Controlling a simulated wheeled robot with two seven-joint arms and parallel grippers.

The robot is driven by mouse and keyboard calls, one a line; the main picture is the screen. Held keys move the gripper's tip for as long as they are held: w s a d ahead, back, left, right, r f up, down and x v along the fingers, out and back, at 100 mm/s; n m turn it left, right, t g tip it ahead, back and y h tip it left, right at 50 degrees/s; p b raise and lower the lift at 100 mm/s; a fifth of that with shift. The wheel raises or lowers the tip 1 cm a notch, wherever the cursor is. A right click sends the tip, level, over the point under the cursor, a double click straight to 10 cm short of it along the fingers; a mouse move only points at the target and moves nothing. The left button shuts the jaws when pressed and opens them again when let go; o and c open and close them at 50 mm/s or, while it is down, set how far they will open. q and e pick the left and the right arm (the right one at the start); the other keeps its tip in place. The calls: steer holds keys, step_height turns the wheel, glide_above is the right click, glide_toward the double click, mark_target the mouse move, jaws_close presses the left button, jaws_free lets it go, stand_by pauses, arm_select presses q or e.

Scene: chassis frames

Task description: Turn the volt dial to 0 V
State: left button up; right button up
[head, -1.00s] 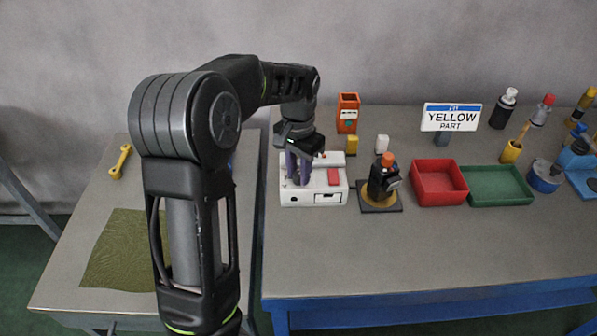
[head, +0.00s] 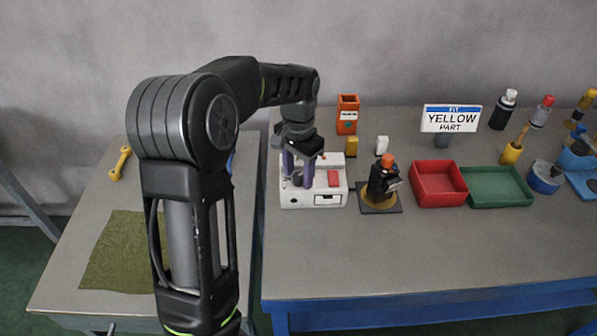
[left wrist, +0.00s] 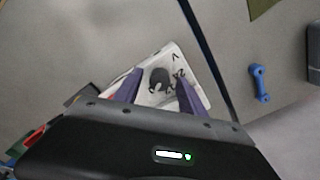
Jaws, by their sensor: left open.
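A white box (head: 299,200) stands near the left edge of the right-hand table. It carries the volt dial, a dark grey knob (head: 297,179), and a red button (head: 334,178). In the left wrist view the dial (left wrist: 159,79) sits on a white face with a V mark and printed numbers, partly hidden and too blurred to read fully. My left gripper (head: 298,181) points down over the box with purple fingers. It is open, one finger on each side of the dial; I cannot tell whether they touch it. The dial's exact setting is unclear. My right gripper is not in view.
Right of the box stands a black device with an orange top (head: 383,182). Beyond it are a red tray (head: 439,203) and a green tray (head: 500,203). The table front is clear.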

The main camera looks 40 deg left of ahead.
mark_target(298, 175)
arm_select(q)
steer(key=shift+r+b, duration=0.3)
steer(key=shift+r, duration=3.6)
